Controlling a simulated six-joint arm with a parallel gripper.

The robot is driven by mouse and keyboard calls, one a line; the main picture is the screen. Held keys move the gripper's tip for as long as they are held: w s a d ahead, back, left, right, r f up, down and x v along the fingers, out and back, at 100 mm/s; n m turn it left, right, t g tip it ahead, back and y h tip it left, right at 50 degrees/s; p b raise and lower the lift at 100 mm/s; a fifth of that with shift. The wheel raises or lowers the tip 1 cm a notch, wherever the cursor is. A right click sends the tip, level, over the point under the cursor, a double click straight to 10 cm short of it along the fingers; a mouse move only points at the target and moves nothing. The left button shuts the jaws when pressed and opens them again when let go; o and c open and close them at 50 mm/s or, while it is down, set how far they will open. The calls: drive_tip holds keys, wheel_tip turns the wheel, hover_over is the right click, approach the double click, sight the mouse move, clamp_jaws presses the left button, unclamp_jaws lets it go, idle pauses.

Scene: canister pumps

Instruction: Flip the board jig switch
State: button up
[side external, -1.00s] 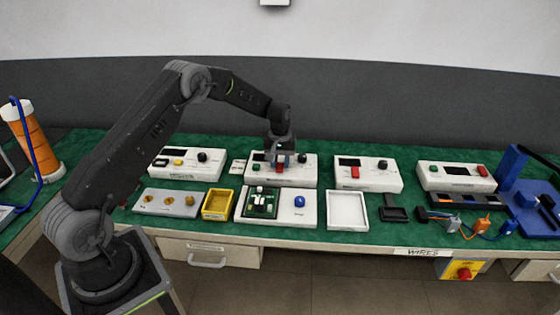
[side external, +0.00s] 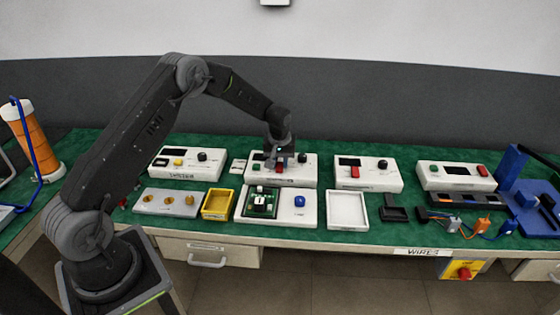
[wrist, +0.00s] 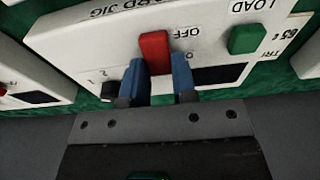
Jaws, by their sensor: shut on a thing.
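The board jig (side external: 308,176) is a white box in the middle of the back row. Its red switch (wrist: 155,50) stands beside the upside-down "OFF" print in the wrist view. My gripper (wrist: 161,68) has its two blue fingers on either side of the switch's near part and is shut on it. The switch's lower end is between the fingers. In the side view my gripper (side external: 278,163) comes down over the box and partly hides its front. A green button (wrist: 246,40) marked "LOAD" sits on the same box, beside a dark display.
Other white boxes stand left (side external: 186,162) and right (side external: 368,174) on the green bench. In front are a yellow bin (side external: 219,206), a white fixture (side external: 299,216) with a green circuit board and blue knob, and an empty white tray (side external: 347,208).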

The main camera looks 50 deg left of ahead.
sight(279, 169)
drive_tip(key=o, duration=0.9)
drive_tip(key=shift+r, duration=0.15)
drive_tip(key=r, duration=0.4)
drive_tip(key=s+d+r, duration=0.1)
drive_tip(key=r, duration=0.8)
drive_tip(key=shift+s+d+r, duration=0.2)
drive_tip(key=shift+s+d, duration=0.05)
